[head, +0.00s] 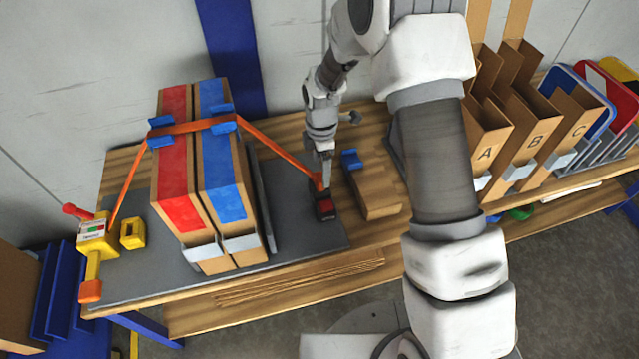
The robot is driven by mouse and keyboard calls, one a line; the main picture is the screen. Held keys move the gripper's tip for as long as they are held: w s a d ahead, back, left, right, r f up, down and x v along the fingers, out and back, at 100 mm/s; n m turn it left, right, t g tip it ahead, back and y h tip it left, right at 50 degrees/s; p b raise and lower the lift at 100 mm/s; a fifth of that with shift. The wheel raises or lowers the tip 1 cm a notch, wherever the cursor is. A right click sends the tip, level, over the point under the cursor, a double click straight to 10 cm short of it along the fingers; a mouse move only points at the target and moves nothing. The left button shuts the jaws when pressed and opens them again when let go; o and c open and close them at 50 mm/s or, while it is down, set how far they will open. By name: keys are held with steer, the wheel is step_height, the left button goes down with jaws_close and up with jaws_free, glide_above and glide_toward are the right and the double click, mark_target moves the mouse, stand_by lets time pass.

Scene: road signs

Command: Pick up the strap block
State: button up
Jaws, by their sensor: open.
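An orange strap (277,148) runs over two upright boxes, one with a red face and one with a blue face, across blue corner pieces. Its right end comes down to a small dark block with a red top (326,209) on the grey mat. A brown block (376,194) with a blue piece at its back left lies just right of it. No label shows which piece is the strap block. My gripper (325,182) points down at the strap's right end, just above or beside the dark block. It is small here, and contact cannot be told. It is open.
A yellow tensioner (95,240) with red and orange ends and a yellow block (132,233) sit at the left. Cardboard bins marked A, B and C (535,140) and a rack of signs (606,105) stand at the right. My arm hides part of the bench.

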mark_target(319, 177)
step_height(319, 177, down, 6)
steer(key=shift+w+a+r+b, duration=0.15)
steer(key=shift+r+b, duration=0.05)
steer(key=shift+b, duration=0.45)
steer(key=shift+c, duration=0.2)
jaws_close()
